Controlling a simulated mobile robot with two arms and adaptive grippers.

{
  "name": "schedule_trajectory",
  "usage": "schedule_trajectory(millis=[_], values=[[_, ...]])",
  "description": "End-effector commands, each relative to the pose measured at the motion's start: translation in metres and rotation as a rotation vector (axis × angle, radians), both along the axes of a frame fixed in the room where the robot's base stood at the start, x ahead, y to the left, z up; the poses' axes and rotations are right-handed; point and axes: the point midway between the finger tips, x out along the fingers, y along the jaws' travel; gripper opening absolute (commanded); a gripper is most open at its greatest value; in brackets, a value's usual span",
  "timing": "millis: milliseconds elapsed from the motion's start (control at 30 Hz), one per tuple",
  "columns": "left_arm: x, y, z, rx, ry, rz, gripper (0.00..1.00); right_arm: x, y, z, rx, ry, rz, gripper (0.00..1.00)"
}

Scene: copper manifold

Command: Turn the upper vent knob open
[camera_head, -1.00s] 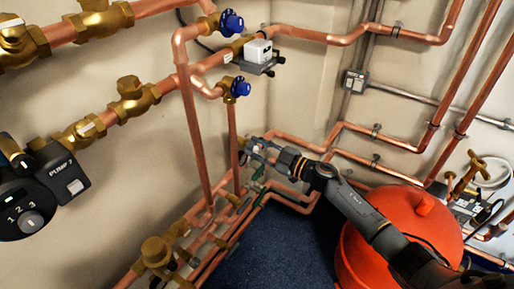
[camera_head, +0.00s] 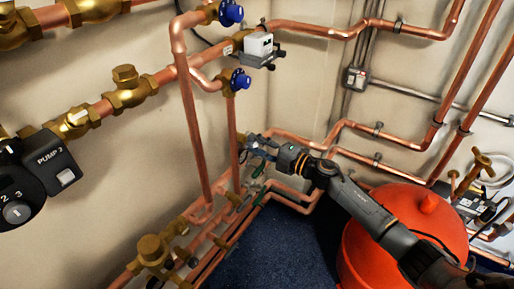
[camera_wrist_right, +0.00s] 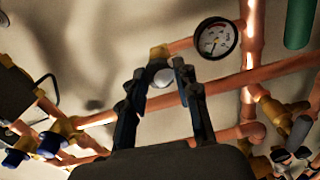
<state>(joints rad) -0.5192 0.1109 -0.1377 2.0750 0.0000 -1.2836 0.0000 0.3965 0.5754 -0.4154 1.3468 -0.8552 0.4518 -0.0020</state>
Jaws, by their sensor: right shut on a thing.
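A small round silver-white knob (camera_wrist_right: 163,77) on a brass fitting (camera_wrist_right: 158,52) shows in the wrist view, beside a horizontal copper pipe. My right gripper (camera_wrist_right: 164,80) has one finger on each side of this knob and is shut on it. In the head view my right gripper (camera_head: 256,143) reaches in from the right to the brass end of a pipe fitting near the wall corner. My left gripper is not in view.
A pressure gauge (camera_wrist_right: 215,38) sits close by. Copper pipes surround the gripper. Blue-capped fittings (camera_head: 240,80) stand above it. A red tank (camera_head: 425,215) lies below my right arm. Pump 2 (camera_head: 50,160) is at far left. The blue floor (camera_head: 270,245) is clear.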

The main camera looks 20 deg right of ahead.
Motion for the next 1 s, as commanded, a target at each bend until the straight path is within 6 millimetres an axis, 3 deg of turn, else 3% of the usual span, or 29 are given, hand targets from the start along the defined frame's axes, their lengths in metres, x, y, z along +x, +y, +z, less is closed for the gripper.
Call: schedule_trajectory(millis=[500,1000], values=[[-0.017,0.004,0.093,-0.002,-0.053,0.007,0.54,0.0,0.0,-0.005,-0.379,-0.294,0.003,0.0],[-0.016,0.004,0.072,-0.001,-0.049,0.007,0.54,-0.001,0.0,-0.004,-0.596,-0.462,0.003,0.0]])
